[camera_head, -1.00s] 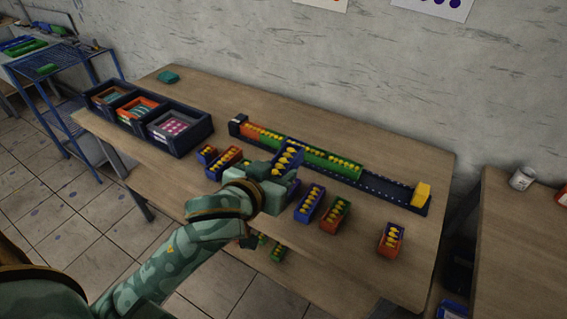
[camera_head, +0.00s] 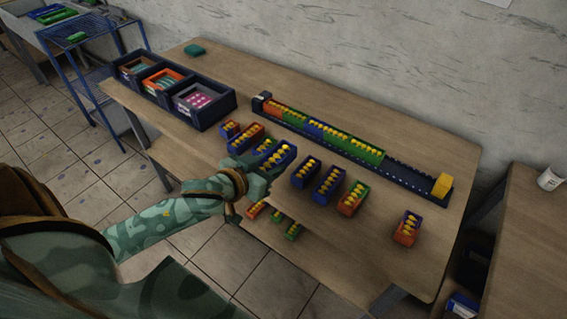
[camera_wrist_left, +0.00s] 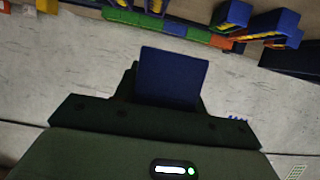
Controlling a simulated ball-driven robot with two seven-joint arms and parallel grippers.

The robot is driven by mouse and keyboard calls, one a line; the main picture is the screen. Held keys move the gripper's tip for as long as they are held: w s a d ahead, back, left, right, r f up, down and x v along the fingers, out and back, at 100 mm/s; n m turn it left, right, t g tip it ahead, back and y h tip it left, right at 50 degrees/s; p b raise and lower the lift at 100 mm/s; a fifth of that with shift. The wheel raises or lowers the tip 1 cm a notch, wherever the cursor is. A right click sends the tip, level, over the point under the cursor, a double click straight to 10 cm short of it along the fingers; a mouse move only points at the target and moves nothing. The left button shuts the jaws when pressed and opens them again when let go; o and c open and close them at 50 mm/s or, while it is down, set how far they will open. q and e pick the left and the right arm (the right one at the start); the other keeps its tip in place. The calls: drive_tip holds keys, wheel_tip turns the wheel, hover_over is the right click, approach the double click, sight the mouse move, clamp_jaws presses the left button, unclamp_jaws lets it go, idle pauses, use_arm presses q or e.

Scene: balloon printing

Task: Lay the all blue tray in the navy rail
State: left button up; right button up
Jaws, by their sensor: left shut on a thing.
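My left gripper (camera_head: 262,172) is shut on a blue tray (camera_head: 280,156) with a row of yellow balls, held over the table in front of the rail. Its plain blue end (camera_wrist_left: 172,78) fills the jaws in the left wrist view. The navy rail (camera_head: 408,177) runs along the back of the table. Orange, green and blue trays with yellow balls lie in its left and middle part. Its right part is bare up to a yellow block (camera_head: 442,185). The rail's trays also show at the top of the wrist view. My right gripper is out of view.
Two blue trays (camera_head: 305,171) (camera_head: 328,184), an orange-green tray (camera_head: 353,198) and an orange-blue tray (camera_head: 407,228) stand right of the gripper. More small trays (camera_head: 245,137) stand to its left. A dark bin (camera_head: 205,111) with compartments stands at the back left.

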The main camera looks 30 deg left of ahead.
use_arm(q)
drive_tip(key=w+a+f+b, duration=0.1)
drive_tip(key=w+f+b, duration=0.1)
drive_tip(key=w+f, duration=0.1)
drive_tip(key=w+a+f+b, duration=0.1)
drive_tip(key=w+a+f, duration=0.1)
drive_tip(key=w, duration=0.3)
drive_tip(key=w+a+f+b, duration=0.1)
drive_tip(key=w+f+b, duration=0.1)
drive_tip(key=w+f, duration=0.2)
drive_tip(key=shift+a+b, duration=0.15)
drive_tip(key=shift+b, duration=0.15)
drive_tip(key=f, duration=0.2)
drive_tip(key=f+b, duration=0.1)
drive_tip(key=shift+w+a, duration=0.1)
drive_tip(key=shift+w, duration=0.15)
drive_tip(key=shift+f, duration=0.15)
drive_tip(key=shift+f, duration=0.1)
drive_tip(key=shift+f, duration=0.15)
drive_tip(key=o, duration=1)
